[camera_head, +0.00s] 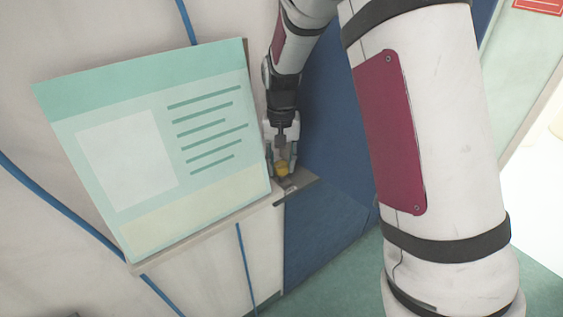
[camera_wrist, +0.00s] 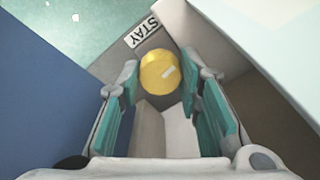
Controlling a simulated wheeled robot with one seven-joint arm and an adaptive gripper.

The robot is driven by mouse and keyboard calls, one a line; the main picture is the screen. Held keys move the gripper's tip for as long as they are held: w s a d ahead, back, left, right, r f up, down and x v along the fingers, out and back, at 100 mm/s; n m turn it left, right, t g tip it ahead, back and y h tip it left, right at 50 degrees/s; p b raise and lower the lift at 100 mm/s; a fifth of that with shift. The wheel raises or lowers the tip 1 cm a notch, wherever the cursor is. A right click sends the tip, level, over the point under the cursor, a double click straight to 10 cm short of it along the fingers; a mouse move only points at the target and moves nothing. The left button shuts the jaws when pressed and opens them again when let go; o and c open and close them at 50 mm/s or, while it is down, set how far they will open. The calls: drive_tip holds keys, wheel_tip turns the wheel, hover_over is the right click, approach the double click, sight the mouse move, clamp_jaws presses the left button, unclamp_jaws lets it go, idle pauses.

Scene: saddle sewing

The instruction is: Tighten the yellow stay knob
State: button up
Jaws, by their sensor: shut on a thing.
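The yellow stay knob (camera_head: 282,168) sits on a small grey bracket (camera_head: 298,185) at the right end of the board's lower edge. In the wrist view the knob (camera_wrist: 160,73) is a round yellow disc with a small pale mark on its face. A label reading STAY (camera_wrist: 143,30) is beside it on the bracket. My gripper (camera_head: 281,160) comes down from above with its teal-padded fingers on either side of the knob. In the wrist view the gripper (camera_wrist: 159,90) is shut on the knob, with the fingertips at its left and right sides.
A pale green board (camera_head: 155,150) with printed lines leans to the left of my gripper. A dark blue panel (camera_head: 325,190) is behind and right of the bracket. Blue cords (camera_head: 65,212) run across the pale wall. A green floor (camera_head: 345,280) shows below.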

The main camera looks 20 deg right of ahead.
sight(281, 164)
drive_tip(key=shift+m, duration=0.5)
drive_tip(key=o, duration=1.1)
drive_tip(key=shift+o, duration=0.2)
drive_tip(key=shift+r, duration=0.1)
wheel_tip(281, 164, up, 12)
